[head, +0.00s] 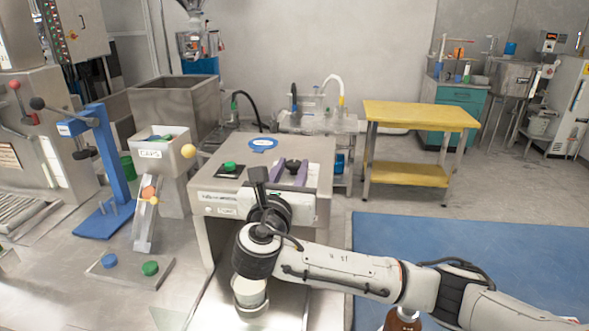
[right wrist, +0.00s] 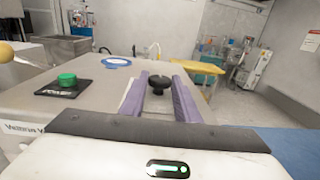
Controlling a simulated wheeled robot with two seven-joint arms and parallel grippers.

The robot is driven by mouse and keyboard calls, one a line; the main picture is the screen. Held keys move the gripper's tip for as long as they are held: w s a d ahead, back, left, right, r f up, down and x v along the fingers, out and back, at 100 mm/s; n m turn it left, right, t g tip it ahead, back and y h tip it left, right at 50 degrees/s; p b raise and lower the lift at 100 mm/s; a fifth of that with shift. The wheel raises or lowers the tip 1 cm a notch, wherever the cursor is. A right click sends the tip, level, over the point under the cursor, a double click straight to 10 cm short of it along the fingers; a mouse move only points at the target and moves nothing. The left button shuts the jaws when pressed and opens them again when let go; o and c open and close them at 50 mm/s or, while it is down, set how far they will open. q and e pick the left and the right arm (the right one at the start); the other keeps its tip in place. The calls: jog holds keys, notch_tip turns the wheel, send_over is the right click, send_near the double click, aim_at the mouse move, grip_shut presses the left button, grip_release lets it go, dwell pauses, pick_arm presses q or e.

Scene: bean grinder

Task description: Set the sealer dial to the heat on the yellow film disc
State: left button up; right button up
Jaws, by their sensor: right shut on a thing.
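A black round dial knob (head: 293,164) stands on top of the steel sealer cabinet (head: 215,183); it also shows in the right wrist view (right wrist: 160,82). My right gripper (head: 291,173) has its two purple fingers on either side of the knob, shut on it, also seen in the right wrist view (right wrist: 158,95). The dial's scale and pointer are hidden or too small to read. I cannot make out a yellow film disc for certain. A blue ring-shaped disc (head: 263,145) lies on the cabinet top behind the knob. My left gripper is not in view.
A green button on a black plate (head: 230,168) sits left of the knob. A caps bin (head: 165,146) with a chute and a yellow ball (head: 188,151) stands left. A yellow table (head: 420,115) and blue floor mat (head: 470,255) lie right.

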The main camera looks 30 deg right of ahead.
jog(key=shift+w+a+r+m+g+h, duration=0.1)
jog(key=shift+w+m+g+h, duration=0.05)
jog(key=shift+m+g+h, duration=0.8)
jog(key=shift+w+a+r+m+g+h, duration=0.1)
jog(key=shift+m+g+h, duration=0.65)
jog(key=shift+g, duration=0.6)
jog(key=o, duration=1)
jog(key=shift+o, duration=0.2)
jog(key=shift+f, duration=0.1)
jog(key=shift+s+a, duration=0.2)
jog(key=shift+a, duration=0.3)
jog(key=v, duration=0.9)
jog(key=shift+f, duration=0.15)
jog(key=shift+s, duration=0.1)
